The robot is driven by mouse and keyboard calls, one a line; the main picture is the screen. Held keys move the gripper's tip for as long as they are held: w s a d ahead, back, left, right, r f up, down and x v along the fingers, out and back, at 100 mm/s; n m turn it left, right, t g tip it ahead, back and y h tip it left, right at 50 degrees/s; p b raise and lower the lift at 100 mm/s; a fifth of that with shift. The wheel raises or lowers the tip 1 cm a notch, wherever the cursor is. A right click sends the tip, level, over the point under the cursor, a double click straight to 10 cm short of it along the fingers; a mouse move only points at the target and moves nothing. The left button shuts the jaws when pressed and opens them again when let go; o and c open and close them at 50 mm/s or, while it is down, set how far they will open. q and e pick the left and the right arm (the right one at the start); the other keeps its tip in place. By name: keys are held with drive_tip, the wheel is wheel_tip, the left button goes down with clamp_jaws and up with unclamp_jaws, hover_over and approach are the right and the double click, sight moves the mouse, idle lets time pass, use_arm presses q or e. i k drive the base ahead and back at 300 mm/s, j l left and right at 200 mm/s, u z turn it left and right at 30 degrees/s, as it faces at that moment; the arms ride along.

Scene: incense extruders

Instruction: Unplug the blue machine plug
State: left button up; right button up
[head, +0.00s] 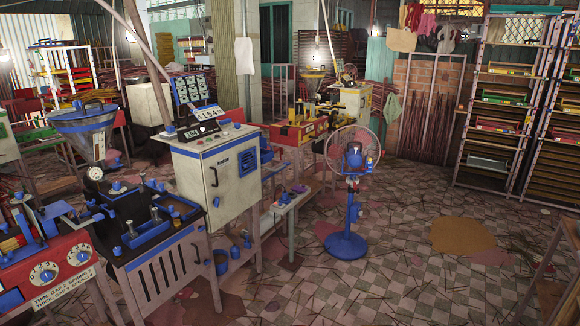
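The blue machine stands at the left, with a steel hopper with a blue rim (86,122), a dark-topped bench with blue fittings (160,262), and a white control cabinet with blue edges (217,183) beside it. A low side table (284,203) right of the cabinet carries small items, among them a purplish one (298,189). I cannot make out a plug, socket or cord for certain. Neither of my grippers is in view.
A blue standing fan (346,215) is on the tiled floor right of the side table. A yellow-and-red machine (307,125) stands behind. Tray racks (500,100) line the right. The tiled floor (400,275) in front is mostly open, with scattered sticks and stains.

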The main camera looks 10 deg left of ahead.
sight(170, 129)
drive_tip(key=i+u, duration=0.4)
drive_tip(key=i+l+u, duration=0.1)
drive_tip(key=i+u, duration=0.3)
drive_tip(key=i+l+u, duration=0.2)
drive_tip(key=u, duration=0.2)
drive_tip(key=i+u, duration=0.15)
drive_tip(key=u, duration=0.35)
drive_tip(key=i+l+u, duration=0.15)
drive_tip(key=u, duration=0.35)
drive_tip(key=i+l+u, duration=0.35)
drive_tip(key=l, duration=0.2)
drive_tip(key=i+l+u, duration=0.15)
drive_tip(key=l, duration=0.15)
drive_tip(key=i+l, duration=0.15)
drive_tip(key=l, duration=0.2)
drive_tip(key=i+l, duration=0.15)
drive_tip(key=l, duration=0.25)
drive_tip(key=i+l+u, duration=0.1)
drive_tip(key=l, duration=0.25)
drive_tip(key=i, duration=0.1)
